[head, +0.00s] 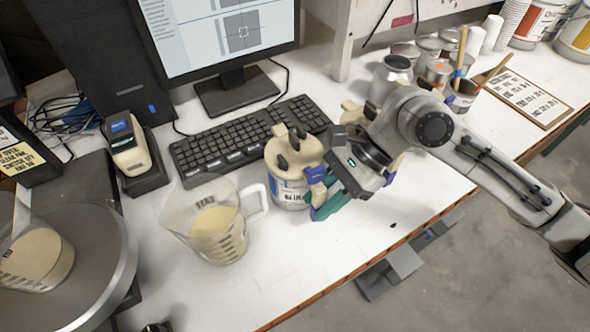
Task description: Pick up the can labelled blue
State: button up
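A can with a cream top and dark knobs (289,185) stands on the white bench in front of the keyboard. Its pale label has a blue patch and dark lettering too small to read surely. My gripper (323,193), with teal and purple finger parts, is low at the can's right side, overlapping its edge. I cannot tell whether it touches the can or how far the fingers are apart. Another cream-topped object (350,113) shows behind my gripper, mostly hidden by it. I cannot make out a label on it.
A clear measuring jug (216,222) with cream liquid stands close left of the can. A keyboard (245,138) lies behind it. Several cans, including a silver one (391,76), stand behind my arm. The bench's front edge is near; its front middle is clear.

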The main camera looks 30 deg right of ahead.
grip_shut()
jog(key=shift+r, duration=0.1)
dwell(1.2)
